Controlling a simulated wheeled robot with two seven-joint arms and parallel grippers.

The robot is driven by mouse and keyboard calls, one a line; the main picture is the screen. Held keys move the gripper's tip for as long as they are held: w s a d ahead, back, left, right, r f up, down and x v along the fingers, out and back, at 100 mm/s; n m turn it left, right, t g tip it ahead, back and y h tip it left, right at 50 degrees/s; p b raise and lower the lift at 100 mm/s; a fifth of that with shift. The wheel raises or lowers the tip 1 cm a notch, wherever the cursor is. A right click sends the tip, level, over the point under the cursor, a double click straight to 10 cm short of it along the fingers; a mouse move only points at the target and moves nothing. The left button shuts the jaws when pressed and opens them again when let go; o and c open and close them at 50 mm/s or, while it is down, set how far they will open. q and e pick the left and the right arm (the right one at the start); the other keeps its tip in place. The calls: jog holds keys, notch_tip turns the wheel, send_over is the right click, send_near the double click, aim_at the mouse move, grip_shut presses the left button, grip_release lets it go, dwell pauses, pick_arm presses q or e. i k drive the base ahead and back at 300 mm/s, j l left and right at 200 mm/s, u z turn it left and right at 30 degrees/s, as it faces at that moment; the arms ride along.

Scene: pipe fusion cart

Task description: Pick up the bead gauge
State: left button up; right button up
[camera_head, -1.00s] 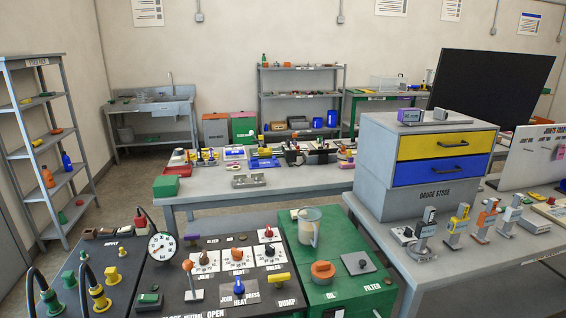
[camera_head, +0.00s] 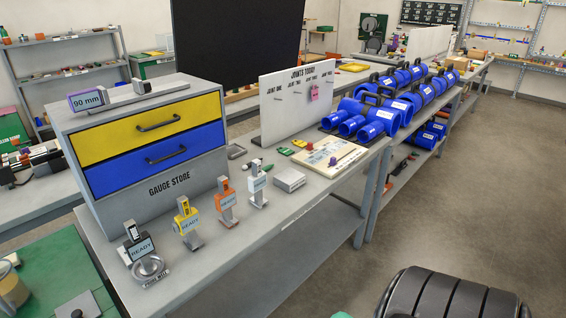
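Several small upright gauges with READY labels stand in a row on the grey bench in front of the gauge store. They are a black gauge (camera_head: 139,243), a yellow gauge (camera_head: 187,222), an orange gauge (camera_head: 226,201) and a white gauge (camera_head: 257,184). The black one stands by a round metal ring (camera_head: 149,267). A grey bar-like tool with a purple-edged 90 mm display (camera_head: 88,99) lies on top of the gauge store. I cannot read which one is the bead gauge. Neither gripper shows.
The gauge store (camera_head: 170,186) has shut yellow and blue drawers. A white board (camera_head: 298,100), a flat grey box (camera_head: 289,179) and a cream panel (camera_head: 332,156) are also on the bench. Blue pipe fittings (camera_head: 357,117) stand on a farther bench. Floor at right is open.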

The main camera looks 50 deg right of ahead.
aim_at(257, 182)
jog(key=l+u, duration=0.1)
jog(key=l, duration=1.15)
jog(key=k+l, duration=0.15)
jog(key=l, duration=1.05)
jog(key=i+u, duration=0.05)
